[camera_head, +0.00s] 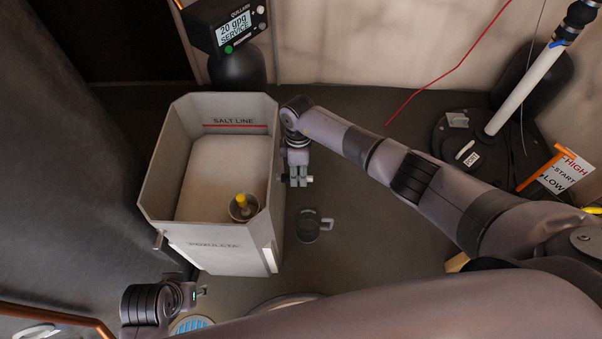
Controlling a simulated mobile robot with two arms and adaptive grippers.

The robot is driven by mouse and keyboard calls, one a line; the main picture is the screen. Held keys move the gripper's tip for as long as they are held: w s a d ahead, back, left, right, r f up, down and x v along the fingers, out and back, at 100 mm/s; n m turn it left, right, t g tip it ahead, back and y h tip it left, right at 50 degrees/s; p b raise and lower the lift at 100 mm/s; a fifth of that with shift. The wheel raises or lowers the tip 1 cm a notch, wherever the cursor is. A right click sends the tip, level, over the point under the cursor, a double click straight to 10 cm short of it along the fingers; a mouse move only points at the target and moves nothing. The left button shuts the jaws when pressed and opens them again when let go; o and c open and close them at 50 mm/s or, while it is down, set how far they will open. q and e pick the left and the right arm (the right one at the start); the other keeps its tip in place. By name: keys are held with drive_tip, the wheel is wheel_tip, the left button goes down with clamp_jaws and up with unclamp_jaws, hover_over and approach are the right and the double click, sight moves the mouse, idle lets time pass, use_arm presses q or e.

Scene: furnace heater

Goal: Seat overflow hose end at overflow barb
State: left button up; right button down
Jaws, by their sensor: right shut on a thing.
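The open beige brine tank (210,246) with a red salt line stands left of centre. My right gripper (298,180) points down just outside the tank's right wall. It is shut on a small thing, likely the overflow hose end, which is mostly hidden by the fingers. A small pale end piece (310,179) shows at the fingers' right side. I cannot make out the overflow barb there, nor whether anything touches the wall. A small fitting (159,240) sticks out at the tank's front left corner. My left gripper (198,292) is at the lower left, its fingers too small to read.
A round dark part with a pale handle (309,226) lies on the floor right of the tank. A yellow-topped float (242,206) sits inside the tank. A control head (232,32) stands behind. A sump lid with a white pipe (528,90) is at the right.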

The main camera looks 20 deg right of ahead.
use_arm(q)
drive_tip(key=shift+s, duration=0.1)
use_arm(e)
drive_tip(key=shift+a, duration=0.15)
use_arm(q)
drive_tip(key=shift+r, duration=0.45)
use_arm(e)
drive_tip(key=shift+w+a, duration=0.15)
drive_tip(key=shift+a, duration=0.25)
drive_tip(key=shift+a, duration=0.1)
drive_tip(key=c, duration=1.4)
unclamp_jaws()
drive_tip(key=shift+c, duration=0.2)
use_arm(q)
drive_tip(key=shift+a+r, duration=0.1)
drive_tip(key=shift+r, duration=0.15)
use_arm(e)
drive_tip(key=shift+o, duration=0.4)
use_arm(q)
drive_tip(key=shift+w, duration=0.2)
use_arm(e)
wheel_tip(320, 180, up, 12)
drive_tip(key=w, duration=0.1)
drive_tip(key=shift+w+d, duration=0.2)
drive_tip(key=shift+w, duration=0.1)
use_arm(q)
drive_tip(key=shift+s, duration=0.1)
